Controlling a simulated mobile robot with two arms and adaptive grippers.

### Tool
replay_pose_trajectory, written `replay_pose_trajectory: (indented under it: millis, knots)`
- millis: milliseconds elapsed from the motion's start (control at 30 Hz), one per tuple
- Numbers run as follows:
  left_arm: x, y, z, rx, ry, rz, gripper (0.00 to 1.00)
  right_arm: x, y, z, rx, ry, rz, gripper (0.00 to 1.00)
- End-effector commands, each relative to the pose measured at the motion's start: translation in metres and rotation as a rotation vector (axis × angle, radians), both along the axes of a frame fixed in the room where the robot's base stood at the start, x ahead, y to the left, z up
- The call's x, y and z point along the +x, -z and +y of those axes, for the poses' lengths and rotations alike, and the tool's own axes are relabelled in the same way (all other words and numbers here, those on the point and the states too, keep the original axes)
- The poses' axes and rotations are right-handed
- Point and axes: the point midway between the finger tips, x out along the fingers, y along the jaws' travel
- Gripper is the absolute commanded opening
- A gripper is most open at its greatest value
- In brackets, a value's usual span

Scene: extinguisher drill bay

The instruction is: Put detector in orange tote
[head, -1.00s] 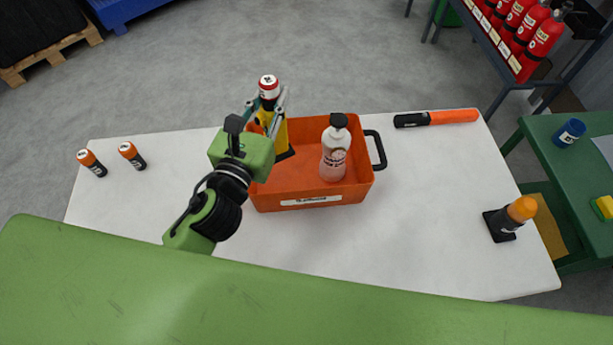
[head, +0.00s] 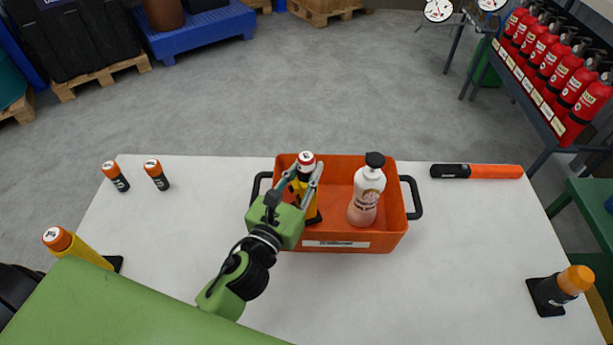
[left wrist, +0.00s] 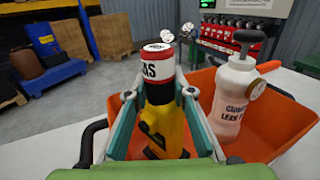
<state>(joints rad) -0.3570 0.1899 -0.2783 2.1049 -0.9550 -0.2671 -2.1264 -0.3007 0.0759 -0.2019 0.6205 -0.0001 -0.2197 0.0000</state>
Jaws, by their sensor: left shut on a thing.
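The detector (head: 301,201) is a yellow body with a black base and a red-and-white top marked "GAS"; it also shows in the left wrist view (left wrist: 166,128). My left gripper (head: 307,176) is shut on it, one finger on each side, and holds it upright. The orange tote (head: 343,170) stands on the white table. The detector's lower part is inside the tote's left half. I cannot tell if its base touches the tote floor. A pink-white spray bottle (head: 366,197) stands in the tote's right half. My right gripper is not in view.
Two small orange-topped cylinders (head: 156,174) stand at the back left. A yellow, orange-capped thing (head: 82,248) is at the left edge. A black-and-orange stick (head: 478,171) lies at the back right. An orange-topped black device (head: 562,289) is at the front right. The table's right-middle is clear.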

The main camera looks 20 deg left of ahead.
Motion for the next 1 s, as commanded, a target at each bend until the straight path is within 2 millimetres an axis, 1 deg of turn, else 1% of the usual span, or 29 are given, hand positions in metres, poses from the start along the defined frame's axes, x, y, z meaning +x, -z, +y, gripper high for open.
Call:
replay_pose_trajectory:
  millis: [67,300,467,500,533,833,967,1000]
  knots:
    - [0.0002,0.0049,-0.0005,-0.002,0.000,-0.005,0.00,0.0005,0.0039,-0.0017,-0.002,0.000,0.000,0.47]
    - [0.0003,0.0041,-0.0006,0.000,0.002,-0.006,0.00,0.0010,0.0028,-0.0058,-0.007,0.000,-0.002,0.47]
    - [0.0003,0.0090,-0.0007,0.001,0.002,-0.006,0.00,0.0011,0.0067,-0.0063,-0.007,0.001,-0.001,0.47]
    - [-0.0001,0.0095,-0.0004,0.001,0.001,-0.002,0.33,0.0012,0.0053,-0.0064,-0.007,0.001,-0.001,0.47]
    - [-0.0001,0.0094,-0.0003,0.001,0.001,-0.002,0.39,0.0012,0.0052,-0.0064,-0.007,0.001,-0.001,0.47]
    - [-0.0001,0.0092,-0.0003,0.001,0.001,-0.002,0.39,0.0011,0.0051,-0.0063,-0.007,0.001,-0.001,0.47]
    - [0.0000,0.0040,-0.0003,0.001,0.001,-0.002,0.39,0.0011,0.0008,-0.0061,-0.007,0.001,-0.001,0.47]
    - [0.0007,0.0057,0.0008,0.001,0.001,-0.001,0.39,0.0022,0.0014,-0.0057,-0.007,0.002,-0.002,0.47]
